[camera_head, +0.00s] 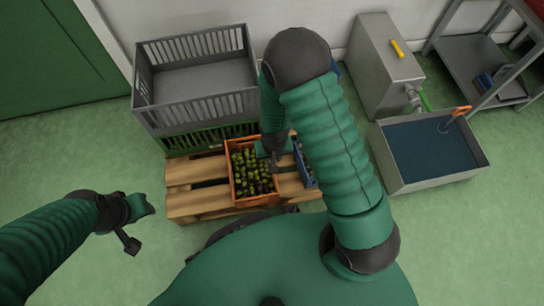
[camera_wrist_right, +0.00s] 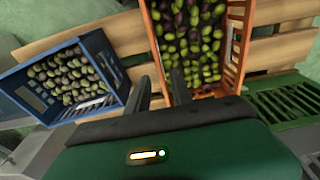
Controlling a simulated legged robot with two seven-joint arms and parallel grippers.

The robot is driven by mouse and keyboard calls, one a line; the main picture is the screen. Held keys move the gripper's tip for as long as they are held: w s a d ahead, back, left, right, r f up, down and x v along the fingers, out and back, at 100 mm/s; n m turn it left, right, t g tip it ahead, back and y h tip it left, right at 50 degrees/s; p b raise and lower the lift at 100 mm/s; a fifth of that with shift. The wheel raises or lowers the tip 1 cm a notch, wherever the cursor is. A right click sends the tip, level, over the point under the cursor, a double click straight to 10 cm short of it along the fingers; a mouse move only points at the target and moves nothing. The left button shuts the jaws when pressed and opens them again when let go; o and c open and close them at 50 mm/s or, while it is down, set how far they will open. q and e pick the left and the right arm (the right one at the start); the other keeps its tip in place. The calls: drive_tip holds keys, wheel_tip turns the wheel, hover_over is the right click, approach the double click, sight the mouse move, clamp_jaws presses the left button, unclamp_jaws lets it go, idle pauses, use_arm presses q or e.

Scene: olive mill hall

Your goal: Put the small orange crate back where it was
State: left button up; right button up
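The small orange crate (camera_head: 233,181), full of green and dark olives, stands on a wooden pallet (camera_head: 190,203). In the right wrist view the orange crate (camera_wrist_right: 238,55) is at upper right. My right gripper (camera_head: 276,160) is over the crate's right side in the head view. In the right wrist view its two fingers (camera_wrist_right: 160,92) are apart, with the crate's near side wall between them; I cannot make out whether they touch it. My left gripper (camera_head: 146,206) hangs over the floor left of the pallet, away from the crate; its fingers are too small to read.
A blue crate of olives (camera_wrist_right: 112,62) stands beside the orange one, partly behind my right arm in the head view. A grey crate (camera_head: 195,110) sits on a green crate (camera_head: 205,138) at the pallet's back. A water basin (camera_head: 440,181) and metal cabinet (camera_head: 383,70) stand right.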

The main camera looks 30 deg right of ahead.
wheel_tip(320, 180, up, 3)
drive_tip(key=shift+s+f+p, duration=0.15)
drive_tip(key=shift+p, duration=0.25)
drive_tip(key=s+r+n+t, duration=0.1)
drive_tip(key=s+r+n, duration=0.2)
drive_tip(key=r, duration=1.5)
drive_tip(key=s, duration=0.3)
